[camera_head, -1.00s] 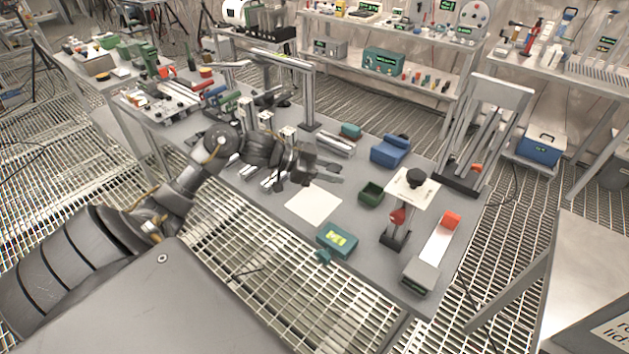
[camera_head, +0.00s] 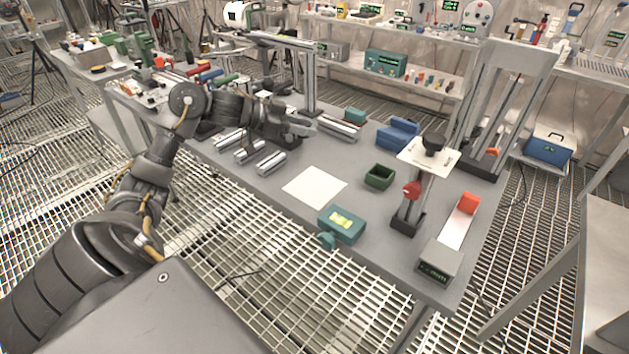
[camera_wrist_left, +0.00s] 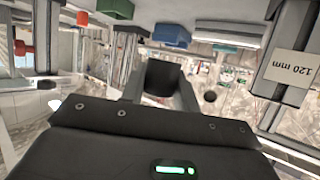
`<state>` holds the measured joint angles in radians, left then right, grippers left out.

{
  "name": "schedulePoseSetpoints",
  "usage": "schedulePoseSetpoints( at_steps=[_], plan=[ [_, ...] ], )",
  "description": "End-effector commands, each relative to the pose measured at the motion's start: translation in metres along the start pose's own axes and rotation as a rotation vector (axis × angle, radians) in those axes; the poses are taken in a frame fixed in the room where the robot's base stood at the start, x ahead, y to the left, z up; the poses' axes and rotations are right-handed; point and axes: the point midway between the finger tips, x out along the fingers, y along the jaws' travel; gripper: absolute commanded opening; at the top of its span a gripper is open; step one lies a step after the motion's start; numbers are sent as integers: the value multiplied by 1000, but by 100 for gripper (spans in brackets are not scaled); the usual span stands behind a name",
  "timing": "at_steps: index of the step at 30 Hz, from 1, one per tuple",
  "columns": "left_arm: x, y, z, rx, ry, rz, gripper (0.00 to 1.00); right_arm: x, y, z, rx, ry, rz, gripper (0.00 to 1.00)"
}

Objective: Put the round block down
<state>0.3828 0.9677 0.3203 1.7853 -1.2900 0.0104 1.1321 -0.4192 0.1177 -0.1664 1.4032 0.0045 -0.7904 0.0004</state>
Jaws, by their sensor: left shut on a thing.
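My left gripper (camera_head: 302,128) reaches over the far side of the grey workbench (camera_head: 300,227). It also shows in the left wrist view (camera_wrist_left: 163,90), shut on a dark piece. This piece, which looks like the round block (camera_wrist_left: 163,76), sits between the two fingers. Its full shape is partly hidden by the fingers, and it cannot be made out in the head view. Whether it touches anything below cannot be told. My right gripper is not in view.
Several metal bars (camera_head: 271,163) lie left of a white sheet (camera_head: 314,187). A green open box (camera_head: 379,177), blue block (camera_head: 398,134), teal level box (camera_head: 341,224) and white-topped stand (camera_head: 429,155) occupy the right. A metal upright (camera_head: 310,80) stands behind the gripper.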

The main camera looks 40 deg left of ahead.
Motion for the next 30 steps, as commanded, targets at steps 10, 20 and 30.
schedulePoseSetpoints(
  at_steps=[10,20,30],
  plan=[
    [26,66,47,-2,2,1,7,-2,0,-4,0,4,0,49],
    [32,76,58,0,1,0,7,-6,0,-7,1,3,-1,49],
    [47,82,93,-2,2,-1,7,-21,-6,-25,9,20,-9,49]
  ],
)
